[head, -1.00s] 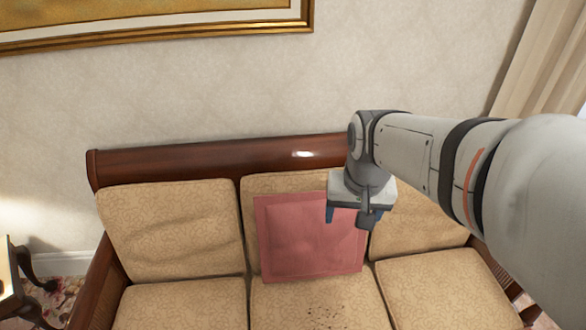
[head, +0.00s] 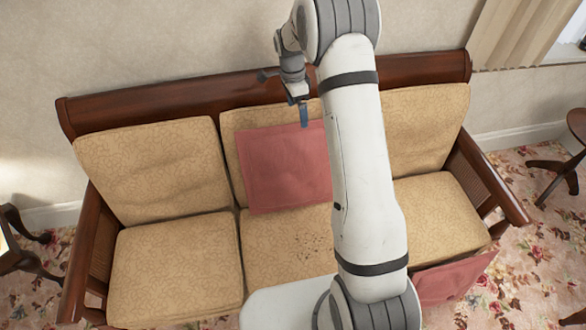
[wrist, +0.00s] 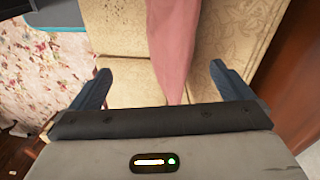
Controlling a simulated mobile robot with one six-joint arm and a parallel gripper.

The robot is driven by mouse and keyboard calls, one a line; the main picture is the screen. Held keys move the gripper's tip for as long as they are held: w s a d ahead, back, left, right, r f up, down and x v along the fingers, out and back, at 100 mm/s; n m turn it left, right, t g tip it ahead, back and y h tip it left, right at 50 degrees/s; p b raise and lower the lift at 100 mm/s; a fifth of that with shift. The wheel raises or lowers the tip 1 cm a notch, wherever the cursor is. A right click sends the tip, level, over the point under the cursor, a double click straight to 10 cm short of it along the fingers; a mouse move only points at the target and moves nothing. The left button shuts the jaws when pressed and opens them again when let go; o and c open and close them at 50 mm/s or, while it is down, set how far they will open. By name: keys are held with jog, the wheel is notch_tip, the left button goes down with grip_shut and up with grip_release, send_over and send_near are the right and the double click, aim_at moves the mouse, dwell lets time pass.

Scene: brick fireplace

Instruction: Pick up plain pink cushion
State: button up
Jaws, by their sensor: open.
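The plain pink cushion (head: 280,168) leans upright against the middle back cushion of the sofa, its right part hidden behind my arm. My gripper (head: 303,115) is at the cushion's upper edge, near the sofa's wooden back rail. In the wrist view my open gripper (wrist: 159,70) has one blue finger on either side of the pink cushion (wrist: 172,45), which shows narrow and nearly edge-on between them. The fingers look apart from the cushion, with gaps on both sides.
The sofa (head: 170,265) has beige seat and back cushions and a dark wooden frame. Another pink cushion (head: 455,280) is low by its front right, partly hidden. Small dark tables stand at the left (head: 28,245) and right (head: 570,150).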

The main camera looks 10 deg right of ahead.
jog(key=m, duration=0.2)
send_over(295, 128)
jog(key=shift+g, duration=0.3)
notch_tip(295, 128, down, 5)
jog(key=shift+w+f, duration=0.1)
jog(key=shift+f, duration=0.05)
jog(key=f, duration=0.2)
jog(key=f+p, duration=0.1)
jog(key=f, duration=0.2)
jog(key=f+p, duration=0.1)
jog(key=f, duration=0.1)
jog(key=shift+s+d+f, duration=0.15)
jog(key=shift+s+f, duration=0.1)
jog(key=shift+s, duration=0.05)
jog(key=shift+c, duration=0.4)
jog(key=c, duration=1.5)
